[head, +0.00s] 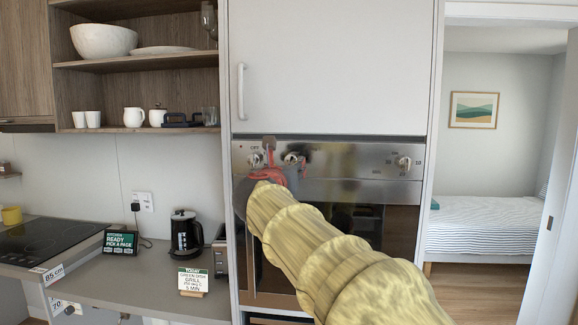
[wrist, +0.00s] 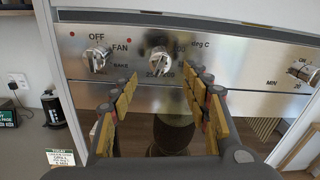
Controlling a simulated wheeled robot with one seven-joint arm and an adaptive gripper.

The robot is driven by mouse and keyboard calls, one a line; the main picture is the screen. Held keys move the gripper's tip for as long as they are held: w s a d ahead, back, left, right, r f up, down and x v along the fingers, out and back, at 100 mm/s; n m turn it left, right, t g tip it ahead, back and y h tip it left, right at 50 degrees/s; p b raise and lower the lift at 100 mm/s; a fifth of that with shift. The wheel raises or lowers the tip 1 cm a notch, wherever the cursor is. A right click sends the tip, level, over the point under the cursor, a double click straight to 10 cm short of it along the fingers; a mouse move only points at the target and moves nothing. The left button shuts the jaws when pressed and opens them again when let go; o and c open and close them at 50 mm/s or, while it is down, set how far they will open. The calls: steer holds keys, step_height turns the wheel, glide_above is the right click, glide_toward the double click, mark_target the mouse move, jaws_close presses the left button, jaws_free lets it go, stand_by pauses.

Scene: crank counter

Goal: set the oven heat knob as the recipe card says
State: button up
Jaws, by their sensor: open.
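The oven heat knob (wrist: 160,61) is the middle knob on the steel panel, marked "deg C" in the wrist view. In the head view this knob (head: 291,158) shows just right of my gripper (head: 270,162). In the wrist view my gripper (wrist: 164,84) is open and empty, its yellow-padded fingers spread left and right below the knob. The knob shows between and beyond the fingertips; I see no contact. Its exact setting is hard to read. The recipe card (head: 193,281) stands on the counter; it seems to read "GRILL" and "5 MIN", with a blurred heat line between.
A mode knob (wrist: 98,58) with OFF, FAN and BAKE is left of the heat knob; a MIN knob (wrist: 303,72) is far right. A kettle (head: 186,235), toaster (head: 219,262) and hob (head: 45,243) are on the left. A cupboard door (head: 330,70) is above the oven.

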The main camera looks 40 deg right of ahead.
steer(key=v, duration=0.5)
steer(key=shift+s+a+f, duration=0.1)
steer(key=shift+s+a, duration=0.05)
steer(key=shift+a, duration=0.1)
stand_by(0.3)
